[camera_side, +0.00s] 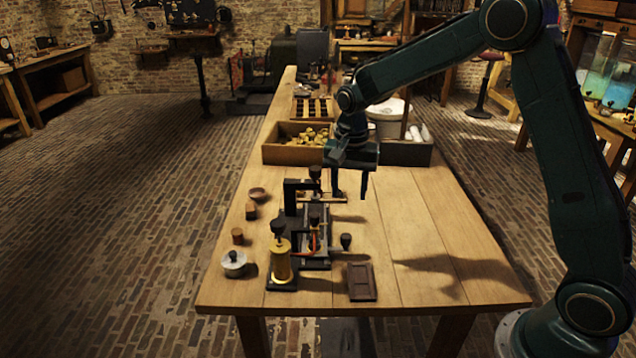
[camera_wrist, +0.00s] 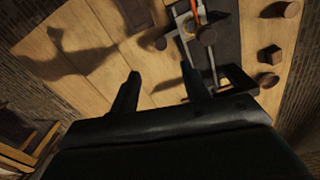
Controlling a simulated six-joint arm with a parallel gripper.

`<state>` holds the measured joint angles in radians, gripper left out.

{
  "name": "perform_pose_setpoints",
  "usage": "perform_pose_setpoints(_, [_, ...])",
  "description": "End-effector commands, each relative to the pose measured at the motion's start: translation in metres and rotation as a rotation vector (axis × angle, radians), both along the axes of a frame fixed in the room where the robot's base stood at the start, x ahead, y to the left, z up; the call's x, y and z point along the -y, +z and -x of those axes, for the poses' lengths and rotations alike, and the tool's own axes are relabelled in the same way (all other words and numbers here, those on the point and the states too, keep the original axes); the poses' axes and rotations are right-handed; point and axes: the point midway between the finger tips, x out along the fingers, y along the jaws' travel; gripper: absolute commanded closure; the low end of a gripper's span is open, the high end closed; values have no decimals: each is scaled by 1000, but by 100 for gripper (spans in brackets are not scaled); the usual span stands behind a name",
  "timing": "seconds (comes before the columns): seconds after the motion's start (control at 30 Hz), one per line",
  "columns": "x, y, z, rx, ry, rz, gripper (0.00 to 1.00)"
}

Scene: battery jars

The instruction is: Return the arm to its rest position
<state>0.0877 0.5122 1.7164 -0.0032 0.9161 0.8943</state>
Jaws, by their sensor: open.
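My gripper (camera_side: 349,186) is above the wooden table (camera_side: 405,255), near the back of a dark apparatus. Its two fingers point down, apart, with nothing between them. In the wrist view my gripper (camera_wrist: 160,88) also shows spread fingers with bare table beyond them. The apparatus (camera_side: 314,235) has a black frame, a clamp, an orange-red wire and a brass cylinder (camera_side: 281,260) on a black base at its front left. Part of the apparatus (camera_wrist: 228,45) shows at the upper right of the wrist view. I cannot tell whether a finger touches the apparatus.
A wooden box of corks (camera_side: 290,153) and a dark box with white rolls (camera_side: 405,153) stand behind my gripper. A brown plate (camera_side: 361,281) lies in front. The right side is clear.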

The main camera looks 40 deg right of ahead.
Motion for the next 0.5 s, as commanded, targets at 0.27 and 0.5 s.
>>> perform_pose_setpoints(0.27, [-1, 7, 3, 11, 15, 1, 53])
perform_pose_setpoints(0.5, [-6, 39, 23, 56, 99, 7, 53])
